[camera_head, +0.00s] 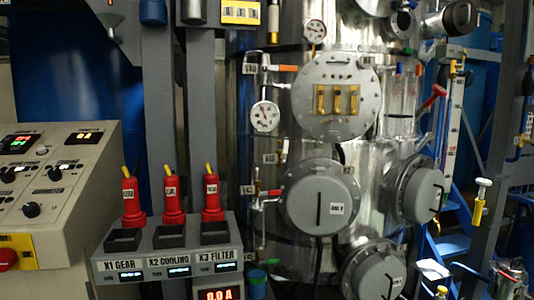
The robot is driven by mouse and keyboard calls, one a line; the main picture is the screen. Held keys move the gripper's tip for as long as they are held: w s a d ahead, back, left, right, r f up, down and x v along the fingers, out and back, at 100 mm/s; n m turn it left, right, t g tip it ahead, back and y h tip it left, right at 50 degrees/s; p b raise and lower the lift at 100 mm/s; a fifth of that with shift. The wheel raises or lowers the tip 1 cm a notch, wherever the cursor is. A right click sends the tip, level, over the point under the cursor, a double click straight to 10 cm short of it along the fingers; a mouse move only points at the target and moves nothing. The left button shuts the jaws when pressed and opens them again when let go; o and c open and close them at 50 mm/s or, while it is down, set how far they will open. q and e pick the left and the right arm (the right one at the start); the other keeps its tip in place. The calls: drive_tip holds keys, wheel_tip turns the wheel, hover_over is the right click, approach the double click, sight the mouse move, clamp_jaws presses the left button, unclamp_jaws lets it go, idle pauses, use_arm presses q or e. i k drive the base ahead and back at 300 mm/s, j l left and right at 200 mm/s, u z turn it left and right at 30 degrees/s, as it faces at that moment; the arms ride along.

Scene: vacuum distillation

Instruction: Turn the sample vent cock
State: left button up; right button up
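The steel distillation vessel (300,25) stands right of centre. Several small cocks show on and around it, and I cannot tell from labels which is the sample vent cock. One with an orange lever (284,68) and one with a red lever (270,193) sit on the thin piping at the vessel's left. A larger red handle (433,97) sticks out at the upper right. A yellow valve with a white top (480,200) is at the right. A white-topped fitting (432,269) sits at the lower right. Neither of my grippers is in view.
A control panel (60,180) is at the left. Three red plugs (172,203) stand on a grey switch box (165,270) in front. Round grey covers (320,197) and dial gauges (265,116) project from the vessel. Blue steps (450,245) are at the right.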

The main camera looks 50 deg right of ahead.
sight(285, 150)
drive_tip(key=z, duration=1.5)
